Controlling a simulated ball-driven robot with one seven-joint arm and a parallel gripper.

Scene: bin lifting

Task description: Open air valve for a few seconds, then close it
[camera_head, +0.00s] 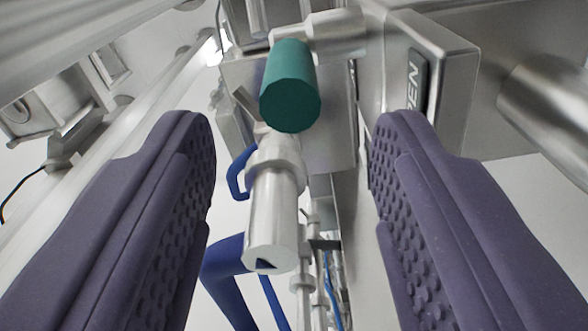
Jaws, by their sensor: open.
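The air valve shows as a teal cylindrical handle or knob (290,88) at the upper middle of the view, in front of metal fittings. Below it is a silver metal pipe fitting (273,215) with its lower end facing me. My gripper (291,135) is open, with one purple studded finger on each side of the valve. Neither finger touches the teal handle in this view, and nothing is between the pads in their grip. How far the handle lies beyond the fingertips is hard to tell. The handle's attachment behind it is partly hidden.
A steel box with a dark label (417,80) stands close beyond the right finger. A thick steel pipe (550,110) is at the far right. Blue hoses (228,275) hang behind the fitting. Steel rails and equipment fill the upper left.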

